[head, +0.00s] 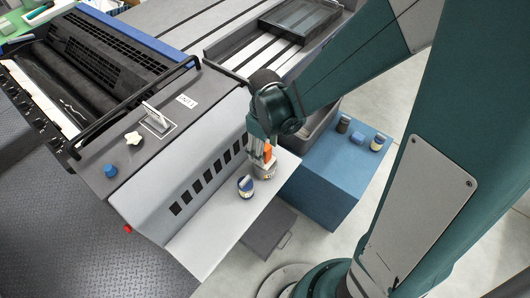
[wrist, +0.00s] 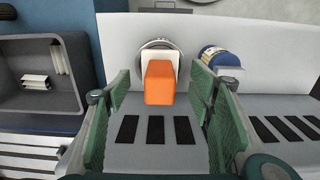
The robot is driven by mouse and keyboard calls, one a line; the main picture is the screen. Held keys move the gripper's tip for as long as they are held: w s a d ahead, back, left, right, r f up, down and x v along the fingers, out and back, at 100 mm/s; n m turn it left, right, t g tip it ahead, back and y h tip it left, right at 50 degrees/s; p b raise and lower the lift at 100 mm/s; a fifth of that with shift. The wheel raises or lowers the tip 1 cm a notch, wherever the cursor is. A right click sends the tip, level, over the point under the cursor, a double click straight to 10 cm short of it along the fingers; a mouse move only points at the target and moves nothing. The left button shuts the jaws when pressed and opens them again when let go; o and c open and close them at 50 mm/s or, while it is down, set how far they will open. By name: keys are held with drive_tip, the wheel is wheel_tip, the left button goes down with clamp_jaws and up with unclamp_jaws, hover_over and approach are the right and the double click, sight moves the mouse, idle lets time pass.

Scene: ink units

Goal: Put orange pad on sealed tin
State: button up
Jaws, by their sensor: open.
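The orange pad (wrist: 158,82) shows between my fingers in the wrist view. It appears to rest on a cream square piece (wrist: 160,59) over a round silvery tin (wrist: 147,43); the exact contact is hidden. In the head view the orange pad (head: 267,152) is upright above the pale tin (head: 265,170) on the light shelf. My gripper (wrist: 161,84) is open, one finger on each side of the pad with gaps. A blue tin with a yellow band (head: 245,187) stands just left of it; it shows in the wrist view (wrist: 217,58) at right. Which tin is sealed is unclear.
The light shelf (head: 222,224) has bare room in front of the tins. A slotted grey machine panel (head: 190,165) rises behind it. A blue cabinet (head: 335,180) at right carries several small containers. A grey bin (wrist: 40,75) lies left in the wrist view.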

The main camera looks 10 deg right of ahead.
drive_tip(key=shift+r+p, duration=0.5)
drive_tip(key=shift+r, duration=3.55)
drive_tip(key=shift+s+d+r, duration=0.15)
drive_tip(key=shift+d+r, duration=0.3)
drive_tip(key=shift+r, duration=0.25)
drive_tip(key=s+d+r+m+t, duration=0.3)
drive_tip(key=s+d+r+m, duration=0.1)
drive_tip(key=r, duration=0.4)
drive_tip(key=s+d+r+m+t, duration=0.4)
drive_tip(key=s+d+r+m, duration=0.1)
drive_tip(key=d+r, duration=0.3)
drive_tip(key=shift+s+d, duration=0.4)
drive_tip(key=shift+d, duration=0.3)
